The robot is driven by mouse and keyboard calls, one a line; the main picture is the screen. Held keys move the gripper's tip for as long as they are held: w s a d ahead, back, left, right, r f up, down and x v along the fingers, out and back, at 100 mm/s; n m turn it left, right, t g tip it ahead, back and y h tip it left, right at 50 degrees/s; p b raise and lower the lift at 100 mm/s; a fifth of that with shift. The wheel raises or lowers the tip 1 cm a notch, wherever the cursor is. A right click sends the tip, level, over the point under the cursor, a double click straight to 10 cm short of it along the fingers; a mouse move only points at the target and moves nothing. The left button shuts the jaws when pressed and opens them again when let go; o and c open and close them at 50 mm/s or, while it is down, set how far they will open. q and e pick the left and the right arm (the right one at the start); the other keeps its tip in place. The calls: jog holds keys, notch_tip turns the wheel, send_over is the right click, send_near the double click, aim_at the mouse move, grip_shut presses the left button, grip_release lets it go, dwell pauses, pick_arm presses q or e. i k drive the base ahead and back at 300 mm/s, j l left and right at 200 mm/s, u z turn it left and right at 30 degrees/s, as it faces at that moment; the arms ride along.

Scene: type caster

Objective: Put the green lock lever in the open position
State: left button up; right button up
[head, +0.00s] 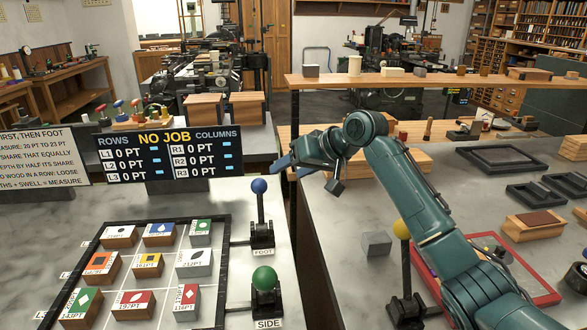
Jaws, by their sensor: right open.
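The green lock lever, a green ball knob (264,278) on a black base (266,299) labelled SIDE, stands at the bottom centre, right of the framed block grid. Little of its shaft shows, so its exact tilt is hard to tell. A blue-knobbed lever (259,187) labelled FOOT stands behind it with its shaft showing upright. My right gripper (309,174) is open and empty. In the picture it is above and right of both levers, apart from them. My left gripper is not in view.
A yellow-knobbed lever (402,229) and a grey cube (376,243) are beside my right forearm. A black frame (77,254) holds several coloured blocks at left. A NO JOB board (168,154) stands behind. A wooden shelf (440,80) spans the back right.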

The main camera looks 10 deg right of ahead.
aim_at(265, 278)
jog(key=k, duration=1)
